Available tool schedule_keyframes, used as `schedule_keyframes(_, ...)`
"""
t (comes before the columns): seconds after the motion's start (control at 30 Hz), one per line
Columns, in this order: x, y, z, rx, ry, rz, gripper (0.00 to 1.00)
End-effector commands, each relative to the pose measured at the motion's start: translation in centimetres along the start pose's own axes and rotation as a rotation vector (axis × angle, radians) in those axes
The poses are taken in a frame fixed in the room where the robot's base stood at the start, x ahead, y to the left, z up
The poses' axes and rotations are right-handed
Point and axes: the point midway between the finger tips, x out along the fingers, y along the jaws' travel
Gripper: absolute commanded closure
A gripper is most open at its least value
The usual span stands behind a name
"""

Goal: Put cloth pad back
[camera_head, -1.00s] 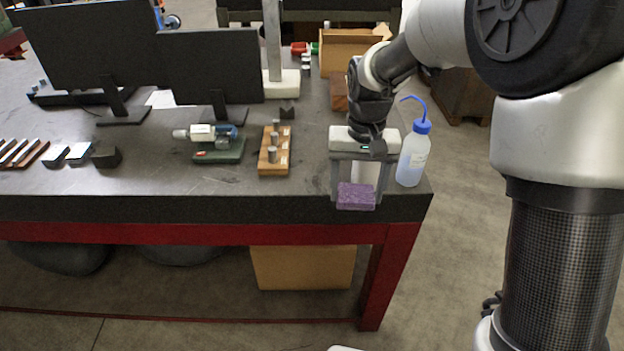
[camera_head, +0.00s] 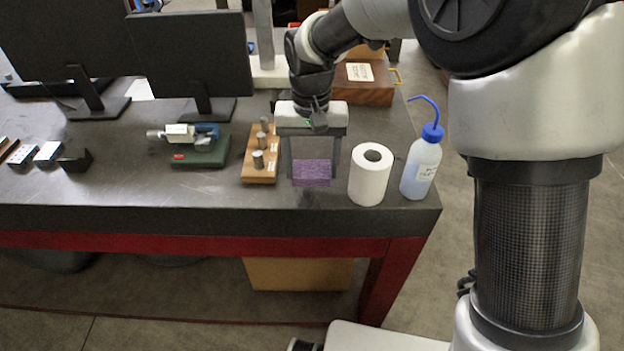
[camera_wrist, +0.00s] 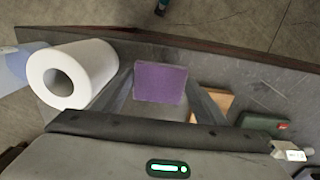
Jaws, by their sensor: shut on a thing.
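The purple cloth pad (camera_head: 311,173) is between the two fingers of my gripper (camera_head: 313,174), near the front of the dark table. My gripper is shut on it, one finger at each side. In the wrist view the pad (camera_wrist: 160,83) shows as a flat purple square between the fingertips of my gripper (camera_wrist: 160,88). Whether the pad touches the tabletop or hangs just above it, I cannot tell.
A white paper roll (camera_head: 369,176) and a wash bottle (camera_head: 422,164) stand right of my gripper. A wooden block with metal pins (camera_head: 260,155) is close on the left. Beyond it is a micrometer on a green base (camera_head: 200,150). A wooden box (camera_head: 363,88) is behind.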

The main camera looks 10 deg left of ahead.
Motion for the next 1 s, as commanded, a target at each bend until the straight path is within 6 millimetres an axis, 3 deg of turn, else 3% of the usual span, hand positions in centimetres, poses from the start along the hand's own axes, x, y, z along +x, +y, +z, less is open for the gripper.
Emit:
schedule_keyframes(0.4,4.4,0.0,0.0,0.0,0.001,0.0,0.55)
schedule_keyframes(0.77,4.9,0.0,-0.1,0.0,0.002,-0.001,0.55)
schedule_keyframes(0.8,4.7,0.0,-0.1,0.0,0.002,-0.001,0.29)
schedule_keyframes(0.9,4.7,0.0,-0.1,0.0,0.002,-0.001,0.16)
schedule_keyframes(1.0,4.7,0.0,-0.1,0.0,0.002,-0.001,0.16)
